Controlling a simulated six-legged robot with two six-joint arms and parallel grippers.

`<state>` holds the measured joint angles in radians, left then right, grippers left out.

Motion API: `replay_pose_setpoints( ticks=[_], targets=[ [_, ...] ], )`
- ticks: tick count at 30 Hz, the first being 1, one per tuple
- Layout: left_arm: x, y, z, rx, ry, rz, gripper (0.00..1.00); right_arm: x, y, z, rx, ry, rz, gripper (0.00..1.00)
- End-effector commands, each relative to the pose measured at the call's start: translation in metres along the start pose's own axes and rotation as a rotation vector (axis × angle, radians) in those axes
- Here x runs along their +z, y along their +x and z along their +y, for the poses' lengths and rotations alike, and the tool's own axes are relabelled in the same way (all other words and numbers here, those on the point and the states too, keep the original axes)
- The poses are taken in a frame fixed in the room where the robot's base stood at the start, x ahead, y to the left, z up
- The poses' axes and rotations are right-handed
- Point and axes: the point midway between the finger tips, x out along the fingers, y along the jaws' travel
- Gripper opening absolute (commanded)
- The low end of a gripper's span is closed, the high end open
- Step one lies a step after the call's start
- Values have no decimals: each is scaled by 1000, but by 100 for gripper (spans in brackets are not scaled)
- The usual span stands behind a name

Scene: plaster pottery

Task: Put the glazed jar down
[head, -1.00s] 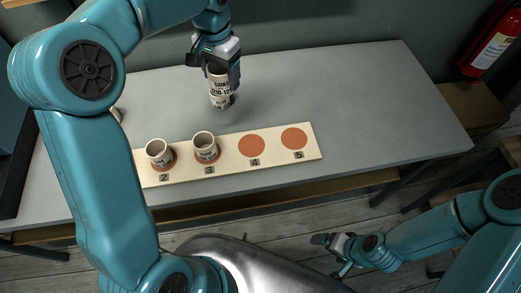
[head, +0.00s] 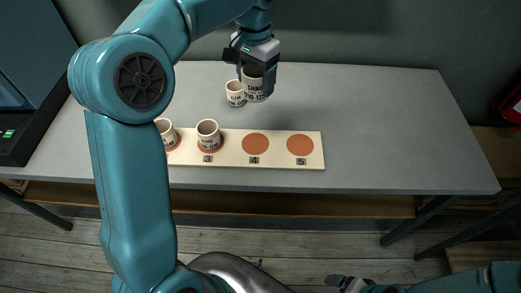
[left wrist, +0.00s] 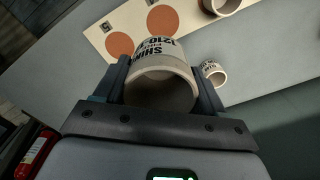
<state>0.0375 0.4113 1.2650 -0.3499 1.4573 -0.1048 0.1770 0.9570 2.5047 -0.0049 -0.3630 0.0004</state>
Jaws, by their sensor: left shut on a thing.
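My left gripper (head: 256,66) is shut on the glazed jar (head: 254,91), a pale jar with dark "SHINO" lettering. The jar is upright near the back of the grey table; I cannot tell whether its base touches. In the left wrist view the jar (left wrist: 162,78) sits between the two fingers, its mouth towards the camera. A board (head: 226,158) with orange discs lies in front of it. Disc 4 (head: 255,144) and disc 5 (head: 301,145) are bare. My right gripper (head: 343,282) shows at the bottom edge; its jaws are unclear.
A small lettered cup (head: 235,95) stands just left of the held jar. One cup (head: 208,135) stands on disc 3 and another (head: 166,133) on the disc left of it, partly behind my arm. The table's right half (head: 390,130) is clear. A red extinguisher (head: 512,106) is at the right edge.

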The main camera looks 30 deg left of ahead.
Motion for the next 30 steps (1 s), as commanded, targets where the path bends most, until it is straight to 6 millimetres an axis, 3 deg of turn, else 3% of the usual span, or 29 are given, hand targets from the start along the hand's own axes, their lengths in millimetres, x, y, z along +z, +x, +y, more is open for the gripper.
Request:
replay_pose_setpoints(
  ticks=[5, 18, 30],
  targets=[
    [1, 18, -4, 0, -2, -2, 34, 0, 11, 4, 0, -2, -1, 95],
    [4, 137, -3, 2, -4, -5, 34, 0, 15, 5, 0, -1, 0, 95],
    [3, 192, 0, 1, -4, -4, 34, 0, 13, 4, 0, -1, -1, 95]
  ],
)
